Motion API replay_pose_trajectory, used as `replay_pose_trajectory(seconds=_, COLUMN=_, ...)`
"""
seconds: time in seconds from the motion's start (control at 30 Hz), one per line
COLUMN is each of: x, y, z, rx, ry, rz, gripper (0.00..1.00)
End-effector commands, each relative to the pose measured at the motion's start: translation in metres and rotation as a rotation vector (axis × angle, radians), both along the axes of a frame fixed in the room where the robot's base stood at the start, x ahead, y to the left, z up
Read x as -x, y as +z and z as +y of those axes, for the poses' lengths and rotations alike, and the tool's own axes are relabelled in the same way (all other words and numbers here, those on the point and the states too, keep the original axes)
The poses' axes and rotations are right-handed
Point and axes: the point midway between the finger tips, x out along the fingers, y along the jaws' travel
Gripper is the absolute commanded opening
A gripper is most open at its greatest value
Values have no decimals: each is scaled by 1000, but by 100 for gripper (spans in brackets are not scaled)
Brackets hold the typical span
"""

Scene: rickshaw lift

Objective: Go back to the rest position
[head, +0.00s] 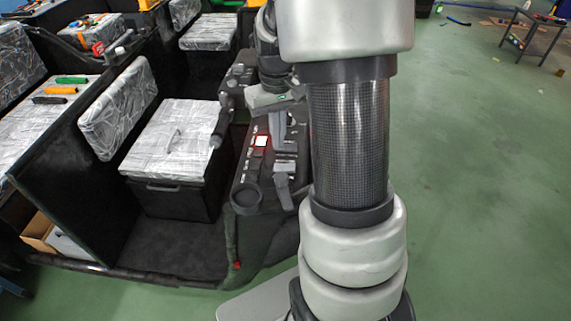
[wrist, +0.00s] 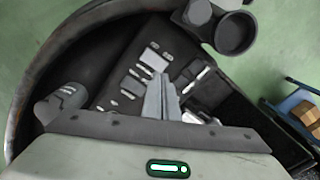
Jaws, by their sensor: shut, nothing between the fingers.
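My gripper (head: 278,138) hangs over the black control console (head: 247,190) of the rickshaw in the head view. Its grey fingers point down at the panel, and whether the tips touch it cannot be told. In the wrist view the fingers of my gripper (wrist: 159,80) are together and hold nothing. Behind them lies the console panel (wrist: 120,70) with several pale switches.
A wrapped seat (head: 172,140) stands left of the console. Another wrapped seat (head: 208,32) is farther back. Open green floor (head: 470,170) lies right of my arm. A small table (head: 535,30) stands far right.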

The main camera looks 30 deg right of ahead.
Motion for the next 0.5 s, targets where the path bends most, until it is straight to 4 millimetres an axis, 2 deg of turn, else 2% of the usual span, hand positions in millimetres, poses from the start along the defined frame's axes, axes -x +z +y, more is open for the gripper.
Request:
replay_pose_trajectory(seconds=0.3, x=1, y=4, z=2, rx=1, ry=1, rz=-8, gripper=0)
replay_pose_trajectory(seconds=0.37, x=4, y=14, z=7, rx=2, ry=4, rz=-24, gripper=0)
replay_pose_trajectory(seconds=0.5, x=21, y=56, z=32, rx=7, ry=16, rz=-103, gripper=0)
